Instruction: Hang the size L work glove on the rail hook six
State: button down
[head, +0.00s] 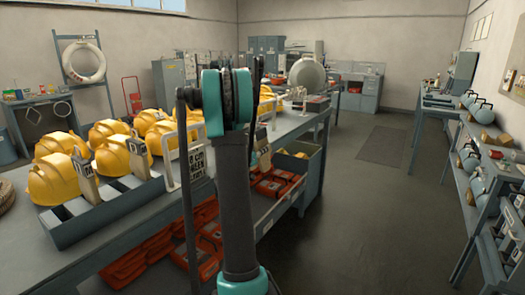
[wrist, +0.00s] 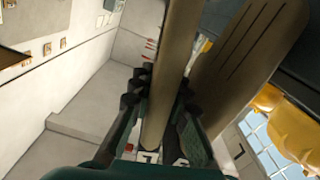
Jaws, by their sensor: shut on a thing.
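In the wrist view my gripper (wrist: 158,95) is shut on a long tan piece that looks like the work glove (wrist: 163,60), seen close up. A wider tan face with thin dark lines (wrist: 252,45) lies beside it and may be part of the same glove. White tags with dark letter marks (wrist: 150,157), one like an L, show low between the fingers. In the head view my arm hides the gripper and what it holds. I cannot make out rail hook six in either view.
Yellow helmets (head: 58,178) fill the left bench, behind a grey divided tray (head: 95,215) with upright tan pieces (head: 85,178). Orange cases (head: 275,188) lie on the shelf below. Grey shelving (head: 478,165) lines the right wall. The floor aisle (head: 360,220) between is clear.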

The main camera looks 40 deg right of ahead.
jog(key=c, duration=1.4)
grip_release()
jog(key=shift+o, duration=0.2)
jog(key=shift+a, duration=0.15)
